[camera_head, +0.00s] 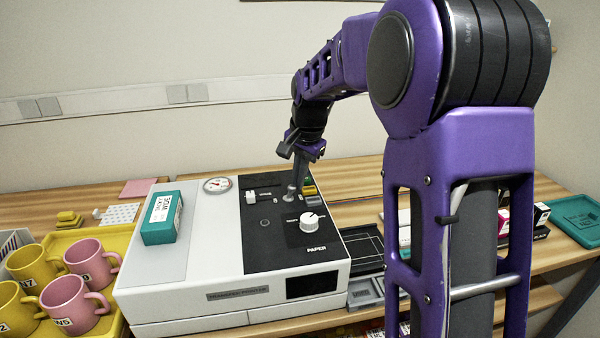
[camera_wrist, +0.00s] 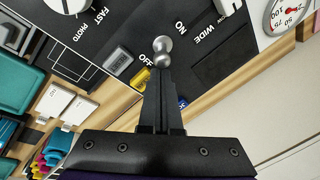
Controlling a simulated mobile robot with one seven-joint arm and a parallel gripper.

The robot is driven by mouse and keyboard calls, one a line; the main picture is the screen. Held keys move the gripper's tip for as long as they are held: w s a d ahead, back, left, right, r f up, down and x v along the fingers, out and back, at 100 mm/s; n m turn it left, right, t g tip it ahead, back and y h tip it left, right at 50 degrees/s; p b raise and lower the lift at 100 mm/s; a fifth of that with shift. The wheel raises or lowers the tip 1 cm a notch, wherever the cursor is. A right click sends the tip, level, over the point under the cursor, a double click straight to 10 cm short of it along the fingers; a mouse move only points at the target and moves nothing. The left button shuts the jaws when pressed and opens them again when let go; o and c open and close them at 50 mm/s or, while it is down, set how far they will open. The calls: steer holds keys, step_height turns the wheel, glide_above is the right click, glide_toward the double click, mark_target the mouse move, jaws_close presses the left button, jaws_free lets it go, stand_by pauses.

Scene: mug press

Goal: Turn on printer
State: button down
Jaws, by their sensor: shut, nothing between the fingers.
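The white transfer printer (camera_head: 192,291) stands on the wooden table with a black control panel (camera_head: 262,238) on its top. A silver ball-ended toggle (camera_head: 290,191) sits near the panel's back right. In the wrist view the toggle (camera_wrist: 162,45) lies between the printed words ON and OFF. My gripper (camera_head: 297,184) points down at it. In the wrist view my gripper (camera_wrist: 161,72) has its narrow fingers shut and empty, with the tips right at the toggle, partly covering its lower part. I cannot tell whether they touch, or which way the toggle leans.
A white PAPER knob (camera_head: 309,222), a white slider (camera_head: 250,197) and a round gauge (camera_head: 217,185) are on the printer. A teal box (camera_head: 161,218) lies on its left side. Yellow and pink mugs (camera_head: 69,301) crowd the left. A black tray (camera_head: 361,249) lies to the right.

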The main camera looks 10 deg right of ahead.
steer(key=shift+a+r+h+p, duration=0.25)
steer(key=shift+a+h+p, duration=0.25)
steer(key=shift+h, duration=0.6)
steer(key=shift+a, duration=0.1)
steer(key=shift+a+r+n+h, duration=0.1)
steer(key=shift+a+n+h, duration=0.2)
steer(key=shift+a+h, duration=0.65)
steer(key=shift+d+h, duration=0.25)
steer(key=shift+r, duration=0.15)
steer(key=shift+r+p, duration=0.35)
steer(key=shift+r, duration=0.4)
